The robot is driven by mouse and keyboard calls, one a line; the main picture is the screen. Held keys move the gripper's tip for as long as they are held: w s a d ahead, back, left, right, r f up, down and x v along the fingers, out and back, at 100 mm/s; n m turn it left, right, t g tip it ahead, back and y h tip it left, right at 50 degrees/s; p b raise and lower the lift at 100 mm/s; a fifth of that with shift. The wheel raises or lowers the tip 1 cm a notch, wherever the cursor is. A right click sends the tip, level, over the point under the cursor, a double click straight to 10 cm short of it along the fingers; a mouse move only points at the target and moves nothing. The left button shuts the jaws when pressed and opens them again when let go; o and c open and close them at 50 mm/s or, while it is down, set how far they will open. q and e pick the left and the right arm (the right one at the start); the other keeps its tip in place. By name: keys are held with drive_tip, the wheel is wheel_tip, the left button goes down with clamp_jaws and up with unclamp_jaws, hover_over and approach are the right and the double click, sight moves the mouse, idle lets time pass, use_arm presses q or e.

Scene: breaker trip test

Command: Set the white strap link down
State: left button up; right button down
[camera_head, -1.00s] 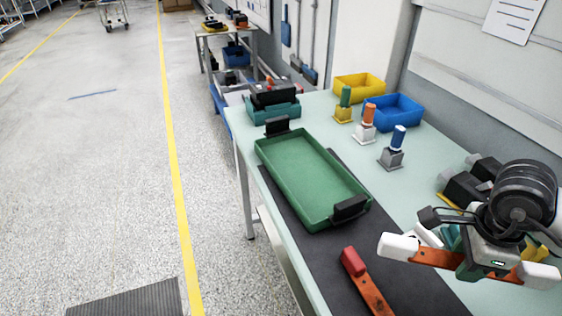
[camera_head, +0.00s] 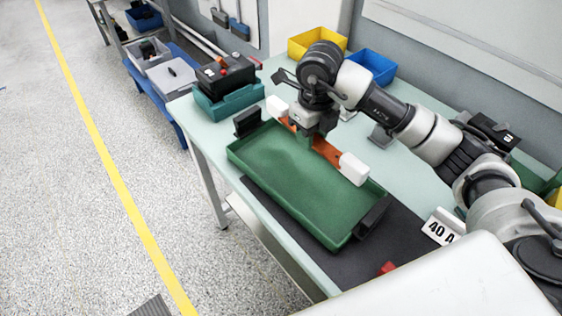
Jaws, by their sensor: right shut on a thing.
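The white strap link (camera_head: 326,151), a copper-orange bar with white ends, is held by my right gripper (camera_head: 307,138). The gripper is shut on the bar's middle. The link appears over the far long side of the green tray (camera_head: 262,201), roughly parallel to that side. I cannot tell how high above the tray it is. The tray has black handles and looks empty in its visible part. My left gripper is not in view.
The tray stands on a dark mat (camera_head: 350,262) on the pale green table. A red end (camera_head: 387,268) shows beside a pale part of my body. A teal case (camera_head: 228,103), yellow bin (camera_head: 317,38), blue bin (camera_head: 371,66) and 40 A label (camera_head: 441,228) are nearby.

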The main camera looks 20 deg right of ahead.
hover_over(309, 171)
wheel_tip(309, 171, down, 5)
drive_tip(key=shift+d+f+p, duration=0.1)
drive_tip(key=shift+f+p, duration=0.05)
drive_tip(key=shift+p, duration=0.2)
wheel_tip(309, 171, down, 4)
drive_tip(key=shift+r, duration=0.15)
drive_tip(key=shift+f, duration=0.3)
drive_tip(key=c, duration=0.7)
unclamp_jaws()
drive_tip(key=shift+c, duration=0.2)
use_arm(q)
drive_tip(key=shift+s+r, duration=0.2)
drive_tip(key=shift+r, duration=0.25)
use_arm(e)
drive_tip(key=shift+r, duration=0.3)
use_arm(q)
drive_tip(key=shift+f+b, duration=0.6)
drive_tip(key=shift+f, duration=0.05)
use_arm(e)
wheel_tip(309, 171, up, 12)
drive_tip(key=shift+f, duration=0.15)
